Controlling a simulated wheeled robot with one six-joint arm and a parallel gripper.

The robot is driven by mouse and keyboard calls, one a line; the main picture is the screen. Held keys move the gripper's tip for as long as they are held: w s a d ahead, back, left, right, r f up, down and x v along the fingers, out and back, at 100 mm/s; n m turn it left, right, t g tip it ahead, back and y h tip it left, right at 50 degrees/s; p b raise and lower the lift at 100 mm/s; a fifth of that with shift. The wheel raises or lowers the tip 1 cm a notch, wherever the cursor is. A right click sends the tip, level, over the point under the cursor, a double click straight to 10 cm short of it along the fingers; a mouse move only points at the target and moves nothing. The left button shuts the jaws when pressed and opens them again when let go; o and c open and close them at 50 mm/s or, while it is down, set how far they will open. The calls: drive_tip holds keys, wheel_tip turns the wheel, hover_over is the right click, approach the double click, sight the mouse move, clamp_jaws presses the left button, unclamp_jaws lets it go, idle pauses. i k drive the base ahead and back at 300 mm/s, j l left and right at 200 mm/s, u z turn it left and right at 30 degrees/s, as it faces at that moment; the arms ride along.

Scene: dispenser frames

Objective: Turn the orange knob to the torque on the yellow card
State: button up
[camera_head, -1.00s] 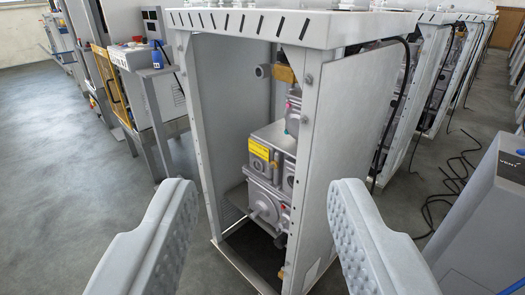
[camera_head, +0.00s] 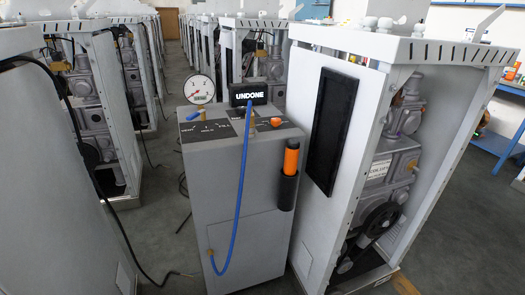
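A small orange knob (camera_head: 276,122) sits at the right of the dark top panel of a grey cabinet (camera_head: 222,190) in the middle of the view. A black display (camera_head: 248,95) above the panel reads UNDONE. A round white gauge (camera_head: 199,89) stands at the panel's back left. I see no yellow card now. My gripper is out of view, so its fingers and anything in them do not show.
A tool with an orange handle (camera_head: 291,160) stands in a black holder on the cabinet's right side. A blue hose (camera_head: 243,190) hangs down the front. White dispenser frames (camera_head: 345,60) stand close on the right and left. Black cables lie on the floor at left.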

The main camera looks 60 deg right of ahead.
sight(276, 122)
drive_tip(key=z, duration=1.3)
